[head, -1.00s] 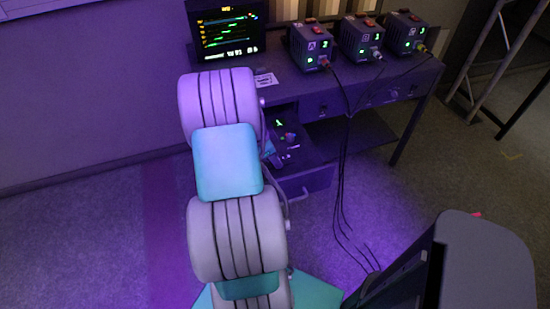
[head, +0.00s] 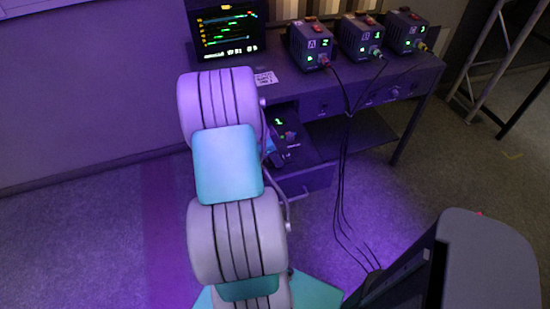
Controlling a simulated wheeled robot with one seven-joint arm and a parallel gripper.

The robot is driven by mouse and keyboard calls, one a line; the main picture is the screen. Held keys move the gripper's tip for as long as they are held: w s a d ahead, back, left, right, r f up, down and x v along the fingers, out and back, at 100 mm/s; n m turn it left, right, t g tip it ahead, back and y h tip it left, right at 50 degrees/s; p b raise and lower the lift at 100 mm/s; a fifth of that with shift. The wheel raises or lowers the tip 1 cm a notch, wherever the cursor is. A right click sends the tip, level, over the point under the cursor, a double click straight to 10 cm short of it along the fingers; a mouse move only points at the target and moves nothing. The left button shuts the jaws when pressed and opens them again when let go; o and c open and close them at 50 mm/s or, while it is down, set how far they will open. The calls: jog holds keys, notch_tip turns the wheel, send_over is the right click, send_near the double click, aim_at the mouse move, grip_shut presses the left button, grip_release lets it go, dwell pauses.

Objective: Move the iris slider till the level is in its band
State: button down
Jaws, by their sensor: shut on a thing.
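My arm rises through the middle of the head view and covers much of the open drawer (head: 305,180) under the bench. A dark control panel (head: 294,155) lies in the drawer, with a small green lit digit and a knob-like part. The iris slider cannot be made out; my arm hides the left part of the panel. My gripper is hidden behind my own arm. A monitor (head: 229,32) on the bench shows coloured bars and rows, too small to read the level or its band.
Three dark boxes with green digits, the left one (head: 312,45) marked A, stand on the bench (head: 400,86). Cables (head: 343,170) hang from them to the floor. Metal framing (head: 487,55) stands at the right. The floor left of my arm is clear.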

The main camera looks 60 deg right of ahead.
jog(key=c, duration=1.1)
grip_release()
jog(key=v, duration=0.7)
jog(key=shift+w+a+r, duration=0.1)
jog(key=shift+a+r, duration=0.05)
jog(key=shift+r, duration=0.2)
jog(key=w+a+r+n+t, duration=0.1)
jog(key=w+a+r+n, duration=0.3)
jog(key=a, duration=0.3)
jog(key=w+a+r+n+t+p, duration=0.1)
jog(key=w+a+r+n+t, duration=0.1)
jog(key=w+a+n, duration=0.4)
jog(key=w+a+r+n+t, duration=0.1)
jog(key=w+a+r+n, duration=0.25)
jog(key=a, duration=0.55)
jog(key=s+a+r+n+y, duration=0.1)
jog(key=a+n, duration=0.3)
jog(key=a, duration=0.2)
jog(key=s+a+r+n+t+y, duration=0.1)
jog(key=a+n, duration=0.4)
jog(key=a, duration=0.2)
jog(key=s+a+n+t+y, duration=0.1)
jog(key=a+n, duration=0.3)
jog(key=a, duration=0.2)
jog(key=shift+s+a+r+n+p, duration=0.2)
jog(key=shift+a+r+n+p, duration=0.05)
jog(key=shift+r+n+p, duration=0.15)
